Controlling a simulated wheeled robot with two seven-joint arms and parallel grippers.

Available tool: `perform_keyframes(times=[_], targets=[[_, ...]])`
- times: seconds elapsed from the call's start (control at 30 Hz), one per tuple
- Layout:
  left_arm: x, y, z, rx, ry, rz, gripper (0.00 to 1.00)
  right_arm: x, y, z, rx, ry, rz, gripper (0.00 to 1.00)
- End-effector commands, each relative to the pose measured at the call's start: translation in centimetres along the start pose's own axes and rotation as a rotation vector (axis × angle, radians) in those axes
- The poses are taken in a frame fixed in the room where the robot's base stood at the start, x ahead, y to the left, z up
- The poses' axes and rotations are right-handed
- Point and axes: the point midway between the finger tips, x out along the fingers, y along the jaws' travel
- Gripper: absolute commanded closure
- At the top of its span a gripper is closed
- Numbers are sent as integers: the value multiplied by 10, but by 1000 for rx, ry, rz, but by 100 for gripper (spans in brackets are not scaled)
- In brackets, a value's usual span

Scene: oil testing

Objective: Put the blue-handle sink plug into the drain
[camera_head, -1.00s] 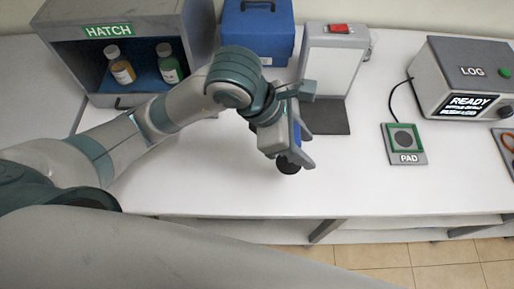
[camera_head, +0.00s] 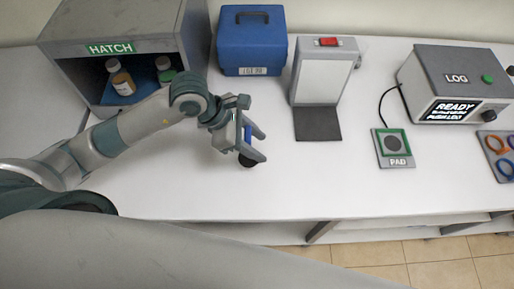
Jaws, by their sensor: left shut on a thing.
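The sink plug (camera_head: 247,160) has a blue handle and a round black bottom. My left gripper (camera_head: 246,144) is shut on the blue handle, with the black part hanging below the fingers above the white table, left of the middle. I cannot tell how high above the table the plug is. I see no drain in this view. My right gripper is not in view.
A grey hatch box (camera_head: 75,70) with bottles stands at the back left, beside a blue case (camera_head: 252,45). A white panel stand (camera_head: 322,75), a pad (camera_head: 394,148), a log box (camera_head: 450,85) and a ring board (camera_head: 499,150) stand rightward. The table front middle is clear.

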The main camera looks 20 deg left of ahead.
Motion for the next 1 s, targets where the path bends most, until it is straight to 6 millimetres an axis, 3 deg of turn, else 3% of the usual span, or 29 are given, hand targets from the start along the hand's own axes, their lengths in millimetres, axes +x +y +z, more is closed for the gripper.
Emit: perform_keyframes(times=[0.27,0.5,0.97,1.0], targets=[[5,0,-3,-2,0,-1,80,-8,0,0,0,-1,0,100],[28,-1,-17,-4,0,-3,80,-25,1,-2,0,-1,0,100],[36,0,-23,0,0,0,80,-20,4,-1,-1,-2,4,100],[36,0,-23,0,0,0,54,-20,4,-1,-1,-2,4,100]])
